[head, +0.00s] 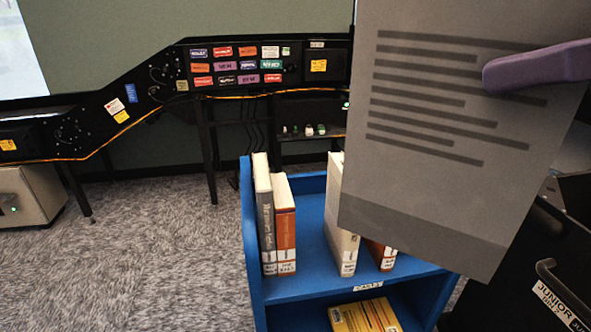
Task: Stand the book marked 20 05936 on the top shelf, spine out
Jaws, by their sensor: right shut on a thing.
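A grey book (420,150) with dark printed lines and a darker bottom band fills the upper right of the head view, close to the camera and slightly tilted. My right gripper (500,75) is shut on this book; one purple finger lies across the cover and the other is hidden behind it. No number is readable on the book, and its spine cannot be made out. A blue book cart (252,240) stands below and beyond the book. Its top shelf (316,262) holds several upright books. My left gripper is not in view.
On the top shelf, a grey book (265,225) and an orange book (284,230) stand at left. A gap separates them from a cream book (342,240) and another orange book (381,256). A yellow book (365,316) lies below. A black bin (535,270) stands at right.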

